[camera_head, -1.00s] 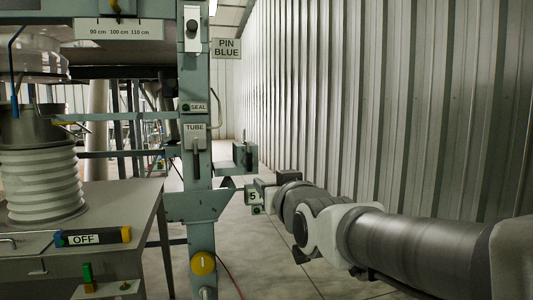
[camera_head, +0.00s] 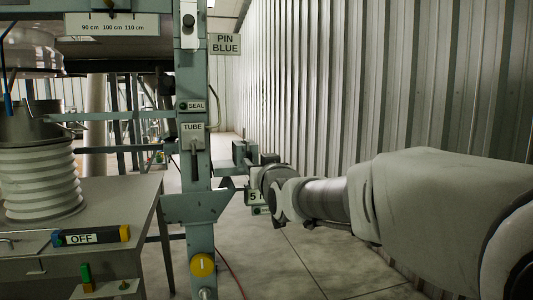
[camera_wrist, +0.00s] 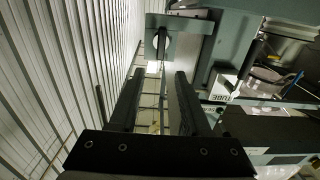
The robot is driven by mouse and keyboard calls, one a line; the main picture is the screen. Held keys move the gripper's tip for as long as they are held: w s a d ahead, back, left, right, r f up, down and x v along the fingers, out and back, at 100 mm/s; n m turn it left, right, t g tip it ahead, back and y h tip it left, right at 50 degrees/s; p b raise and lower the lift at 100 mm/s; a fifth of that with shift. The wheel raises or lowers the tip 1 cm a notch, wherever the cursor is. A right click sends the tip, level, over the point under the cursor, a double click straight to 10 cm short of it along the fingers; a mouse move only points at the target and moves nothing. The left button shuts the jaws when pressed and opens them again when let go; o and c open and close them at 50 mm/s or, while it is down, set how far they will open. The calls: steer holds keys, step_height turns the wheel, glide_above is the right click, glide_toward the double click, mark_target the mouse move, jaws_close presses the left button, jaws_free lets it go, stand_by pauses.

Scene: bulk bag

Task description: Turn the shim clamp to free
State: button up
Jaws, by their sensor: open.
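No part in view carries a readable shim clamp label, so I cannot tell for sure which part is the clamp. In the wrist view a grey bracket plate (camera_wrist: 182,25) with a dark rounded part (camera_wrist: 162,42) on it lies beyond my fingertips. My gripper (camera_wrist: 156,78) is open, with its two dark fingers apart and nothing seen between them. The fingers point toward that dark part and look short of it. In the head view my wrist hides the fingers, beside a grey-green box (camera_head: 242,152) on the frame's right side.
A green-grey post (camera_head: 195,150) carries SEAL and TUBE labels and a yellow knob (camera_head: 202,265). A corrugated wall (camera_head: 390,80) runs along the right.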

mark_target(250, 155)
steer(key=p+x, duration=0.1)
steer(key=x, duration=0.7)
steer(key=shift+p, duration=0.4)
jaws_close()
